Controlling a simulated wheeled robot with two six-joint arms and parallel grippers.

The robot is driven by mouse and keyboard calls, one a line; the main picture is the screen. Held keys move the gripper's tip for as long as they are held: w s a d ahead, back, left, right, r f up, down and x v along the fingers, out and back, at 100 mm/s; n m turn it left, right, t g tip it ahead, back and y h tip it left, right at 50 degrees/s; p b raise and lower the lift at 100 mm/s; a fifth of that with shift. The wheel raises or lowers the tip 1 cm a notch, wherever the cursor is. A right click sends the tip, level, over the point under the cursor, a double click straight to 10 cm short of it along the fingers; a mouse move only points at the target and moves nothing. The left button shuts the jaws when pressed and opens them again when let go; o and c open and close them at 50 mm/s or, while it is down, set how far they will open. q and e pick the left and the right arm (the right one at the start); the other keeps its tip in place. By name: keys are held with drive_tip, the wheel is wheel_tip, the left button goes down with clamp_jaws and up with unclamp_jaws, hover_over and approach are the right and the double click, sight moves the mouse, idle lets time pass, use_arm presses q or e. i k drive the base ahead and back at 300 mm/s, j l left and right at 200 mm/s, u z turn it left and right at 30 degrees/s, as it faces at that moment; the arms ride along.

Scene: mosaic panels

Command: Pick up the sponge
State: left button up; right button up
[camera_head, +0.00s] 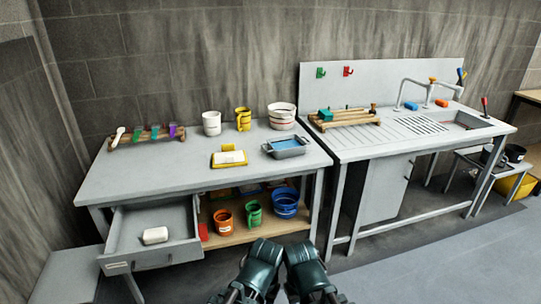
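I cannot tell for certain which item is the sponge. Small block-like candidates are an orange block (441,103) and a blue block (410,106) by the sink. A pale block (155,235) lies in the open drawer (121,241) of the left bench. My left gripper (266,246) and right gripper (299,248) are side by side at the bottom centre, in front of the benches and away from all these blocks. Nothing shows held in either; their fingers are too unclear to read.
The left bench (130,184) holds a yellow-and-white item (229,157), a grey tub (286,147), a yellow mug (243,119) and pots. Buckets stand on its lower shelf (240,236). The sink bench (361,147) carries a wooden rack (345,118). The floor at front right is clear.

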sight(158, 235)
drive_tip(key=i+j, duration=0.2)
drive_tip(key=j, duration=0.25)
drive_tip(key=i+j, duration=0.2)
drive_tip(key=j, duration=0.2)
drive_tip(key=i+j+u, duration=0.1)
drive_tip(key=j, duration=0.35)
drive_tip(key=i+j, duration=0.3)
drive_tip(key=j, duration=0.1)
